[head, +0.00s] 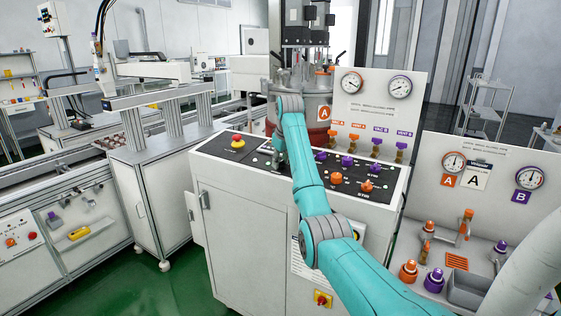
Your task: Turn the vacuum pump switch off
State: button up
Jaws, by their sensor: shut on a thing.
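The black control panel (350,184) lies on top of the white cabinet and carries small switches and knobs. My gripper (277,166) is at the left-centre part of this panel, pointing down. It is shut on a small switch there, but the teal arm and the wrist hide most of the grip. I cannot read the label of that switch, nor see which way it is set. The vacuum pump switch cannot be told apart by its label at this size.
Purple knobs (347,161) and orange knobs (366,186) stand to the right. Behind is a metal vessel (318,98) and a gauge board (378,95). A conveyor frame (160,97) runs at the left.

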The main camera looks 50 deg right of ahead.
jog(key=n, duration=0.2)
jog(key=n+y, duration=0.1)
jog(key=n, duration=0.2)
jog(key=shift+d+n+y, duration=0.1)
jog(key=shift+n+y, duration=0.2)
jog(key=shift+n+g+y, duration=0.3)
jog(key=shift+n+y, duration=0.3)
jog(key=shift+n, duration=1.2)
jog(key=o, duration=1.2)
jog(key=shift+c, duration=0.2)
jog(key=shift+r, duration=0.1)
jog(key=v, duration=0.7)
jog(key=shift+r, duration=0.15)
